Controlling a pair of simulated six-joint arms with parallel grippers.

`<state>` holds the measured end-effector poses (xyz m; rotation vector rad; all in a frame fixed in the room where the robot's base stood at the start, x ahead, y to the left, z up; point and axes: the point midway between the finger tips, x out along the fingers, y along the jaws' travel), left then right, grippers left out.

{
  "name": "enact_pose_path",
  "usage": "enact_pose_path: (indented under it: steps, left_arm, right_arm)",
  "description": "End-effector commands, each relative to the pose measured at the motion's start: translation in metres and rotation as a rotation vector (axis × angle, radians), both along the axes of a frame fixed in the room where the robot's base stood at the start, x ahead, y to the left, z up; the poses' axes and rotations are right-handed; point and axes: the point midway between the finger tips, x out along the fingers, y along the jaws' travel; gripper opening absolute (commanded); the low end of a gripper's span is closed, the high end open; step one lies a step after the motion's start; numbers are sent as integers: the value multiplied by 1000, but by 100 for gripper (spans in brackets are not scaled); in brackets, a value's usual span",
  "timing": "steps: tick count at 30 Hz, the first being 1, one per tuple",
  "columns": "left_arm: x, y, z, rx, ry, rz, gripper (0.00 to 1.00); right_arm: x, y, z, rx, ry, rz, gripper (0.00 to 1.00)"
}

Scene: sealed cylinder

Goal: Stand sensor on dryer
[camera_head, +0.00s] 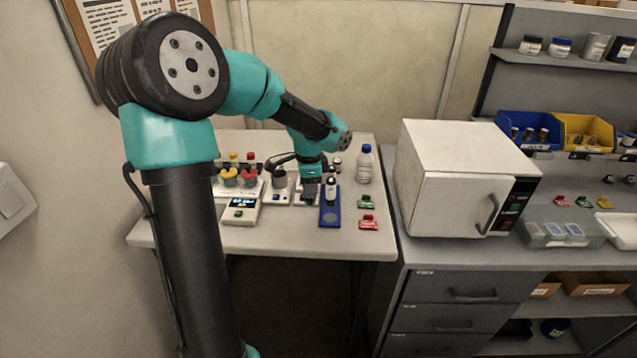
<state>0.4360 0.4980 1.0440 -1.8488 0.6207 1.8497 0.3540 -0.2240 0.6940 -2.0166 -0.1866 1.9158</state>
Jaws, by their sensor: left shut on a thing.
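My left gripper (311,194) reaches down over the back part of the light table. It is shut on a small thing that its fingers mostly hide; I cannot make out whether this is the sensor. Just right of the gripper, a small dark bottle with a pale label (331,188) stands upright on a blue stand (329,214). I cannot tell whether the gripper touches it. A white oven-like box (450,185), possibly the dryer, stands on the grey cabinet at right; its door is shut and its top is bare. My right gripper is out of view.
A scale with a lit display (241,209) and red and yellow capped items (240,178) are left of the gripper. A clear blue-capped bottle (364,164) and green (367,202) and red clips (368,222) are to the right. The table's front left is clear.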

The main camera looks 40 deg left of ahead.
Motion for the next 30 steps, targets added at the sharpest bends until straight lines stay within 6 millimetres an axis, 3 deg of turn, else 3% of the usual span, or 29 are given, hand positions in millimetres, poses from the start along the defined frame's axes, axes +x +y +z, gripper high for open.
enact_pose_path:
  steps: [11,30]
  left_arm:
    - [8,8,-1,0,0,1,6]
    - [89,101,-14,0,0,1,6]
  right_arm:
    - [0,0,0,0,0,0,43]
    - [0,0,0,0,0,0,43]
